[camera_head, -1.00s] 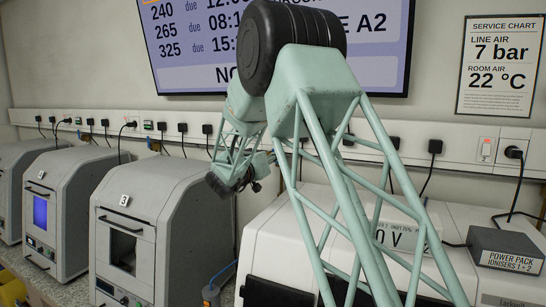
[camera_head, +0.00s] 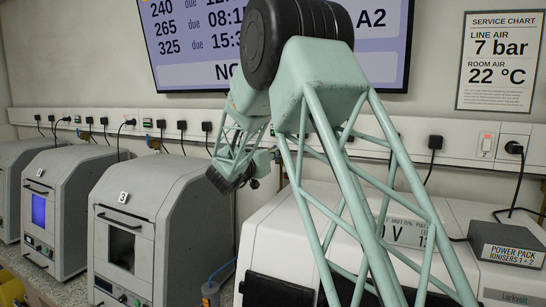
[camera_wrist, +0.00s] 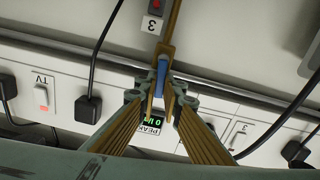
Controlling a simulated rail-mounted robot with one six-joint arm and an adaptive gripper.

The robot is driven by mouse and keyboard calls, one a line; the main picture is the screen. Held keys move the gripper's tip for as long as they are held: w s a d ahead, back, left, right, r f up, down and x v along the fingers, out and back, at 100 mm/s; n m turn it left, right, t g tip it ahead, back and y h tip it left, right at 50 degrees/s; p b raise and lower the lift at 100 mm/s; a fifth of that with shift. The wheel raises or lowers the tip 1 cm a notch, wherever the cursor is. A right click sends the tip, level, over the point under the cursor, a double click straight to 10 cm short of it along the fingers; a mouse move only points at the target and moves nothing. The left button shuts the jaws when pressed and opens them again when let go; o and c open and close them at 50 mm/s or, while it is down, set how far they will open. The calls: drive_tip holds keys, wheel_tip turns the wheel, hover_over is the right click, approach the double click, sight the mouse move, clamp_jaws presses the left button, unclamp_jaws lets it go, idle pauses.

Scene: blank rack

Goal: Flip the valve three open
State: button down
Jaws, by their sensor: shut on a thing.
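In the wrist view my gripper (camera_wrist: 160,98) has its two fingers closed around a slim blue lever (camera_wrist: 161,72), which stands between the tips. The lever sits at a brass pipe (camera_wrist: 174,28) that runs along the wall, beside a tag marked 3 (camera_wrist: 152,25). A small green-lit flow display (camera_wrist: 153,123) shows under the fingers and reads about 0; part of it is hidden. In the head view my wrist is by the wall trunking, and the fingers and the held lever cannot be made out.
White trunking (camera_head: 70,120) with plugs and cables runs along the wall. A grey oven marked 3 (camera_head: 165,205) stands below left of my wrist. A white machine (camera_head: 275,235) and a power pack (camera_head: 506,243) stand on the right. A wall screen (camera_head: 200,45) hangs behind my arm.

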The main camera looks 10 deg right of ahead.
drive_tip(key=shift+s+d+f+m+b, duration=0.1)
drive_tip(key=shift+s+d+m+b, duration=0.1)
drive_tip(key=shift+m+b, duration=0.5)
drive_tip(key=c, duration=2.7)
unclamp_jaws()
drive_tip(key=shift+c, duration=0.2)
drive_tip(key=shift+s+a, duration=0.1)
drive_tip(key=v, duration=1.1)
drive_tip(key=shift+s+a, duration=0.15)
drive_tip(key=shift+s, duration=0.15)
